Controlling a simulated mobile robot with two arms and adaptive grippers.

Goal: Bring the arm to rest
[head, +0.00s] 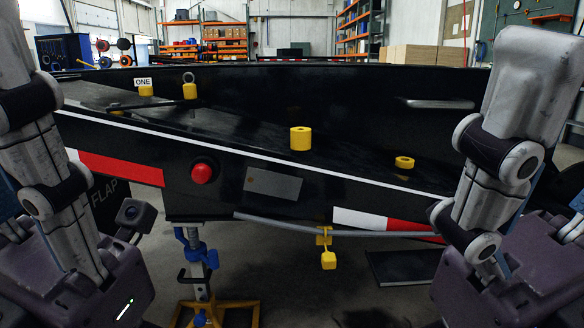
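My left arm comes in from the left edge, with jointed grey links, black joints and a purple body at the bottom. The part that I take for my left gripper (45,150) stands upright there, cut off by the frame edge. My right gripper (500,150) stands upright in the same way at the right, in front of the trailer frame's right part. I see nothing held at either one. Their opposing fingers are mostly out of frame, so I cannot tell how wide they are. Both are apart from each other, with the middle of the view free between them.
A black trailer frame (110,142) spans the view ahead. On it stand a yellow cylinder (301,139), a flat yellow ring (404,163) and a yellow piece with a metal ring (190,91). A blue jack stand (196,252) is below. Shelves (219,42) stand far behind.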

